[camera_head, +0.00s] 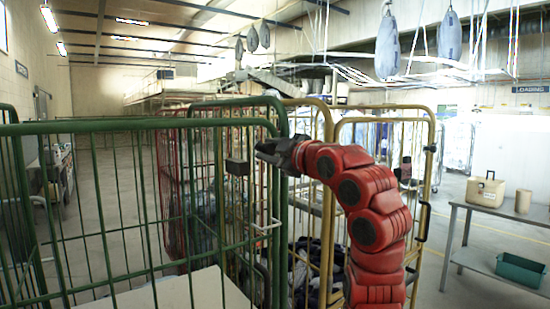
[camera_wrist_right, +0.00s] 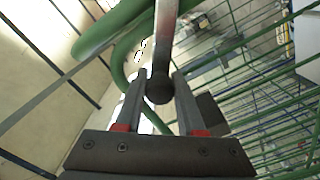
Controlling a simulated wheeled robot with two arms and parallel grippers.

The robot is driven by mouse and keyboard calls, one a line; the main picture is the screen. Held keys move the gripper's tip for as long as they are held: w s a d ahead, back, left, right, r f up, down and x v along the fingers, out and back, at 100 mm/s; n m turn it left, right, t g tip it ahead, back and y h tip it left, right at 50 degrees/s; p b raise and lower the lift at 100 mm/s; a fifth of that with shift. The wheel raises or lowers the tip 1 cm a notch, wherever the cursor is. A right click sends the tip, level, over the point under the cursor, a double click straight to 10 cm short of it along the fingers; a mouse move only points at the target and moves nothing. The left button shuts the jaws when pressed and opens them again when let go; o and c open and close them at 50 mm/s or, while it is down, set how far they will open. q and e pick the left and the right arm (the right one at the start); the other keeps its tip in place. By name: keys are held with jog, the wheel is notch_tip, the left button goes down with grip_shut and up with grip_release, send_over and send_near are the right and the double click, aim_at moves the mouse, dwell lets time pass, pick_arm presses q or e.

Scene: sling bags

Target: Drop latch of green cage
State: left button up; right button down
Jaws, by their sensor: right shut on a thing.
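The green cage (camera_head: 120,123) fills the left of the head view, with a thick rounded green corner post and thin bars. My right gripper (camera_head: 262,151) is at the cage's upper right corner, reaching in from the right. In the right wrist view its two fingers (camera_wrist_right: 160,82) close around the dark rounded end of a grey metal bar, which looks like the latch (camera_wrist_right: 165,45). Green tubing (camera_wrist_right: 118,60) curves just behind it. In the head view the gripped part is too small and hidden to make out. My left gripper is not in view.
A dark block (camera_head: 237,167) sits on the bars just left of my gripper. Yellow cages (camera_head: 432,165) and a red cage (camera_head: 168,195) stand behind. A grey table (camera_head: 485,210) with a beige box (camera_head: 486,190) and green bin (camera_head: 521,269) is at right.

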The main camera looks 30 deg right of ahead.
aim_at(253, 175)
jog(key=f+n+b, duration=0.1)
jog(key=a+f+n, duration=0.1)
jog(key=f+n+b, duration=0.1)
jog(key=shift+a+f+n+b, duration=0.2)
jog(key=shift+a+n+b, duration=0.15)
jog(key=shift+n, duration=0.05)
jog(key=shift+a+f+n+b, duration=0.2)
jog(key=shift+f+n+b, duration=0.9)
jog(key=shift+f+n, duration=0.6)
jog(key=shift+r, duration=0.15)
jog(key=c, duration=0.5)
grip_release()
jog(key=shift+s+d, duration=0.1)
jog(key=shift+s, duration=0.45)
jog(key=shift+s+d+b, duration=0.2)
jog(key=shift+s+b, duration=0.3)
jog(key=shift+s, duration=2.25)
jog(key=shift+s+d+b, duration=0.15)
jog(key=shift+s+b, duration=0.3)
jog(key=shift+s, duration=2.25)
jog(key=shift+s+d+b, duration=0.2)
jog(key=shift+s+b, duration=0.3)
jog(key=shift+s, duration=2.25)
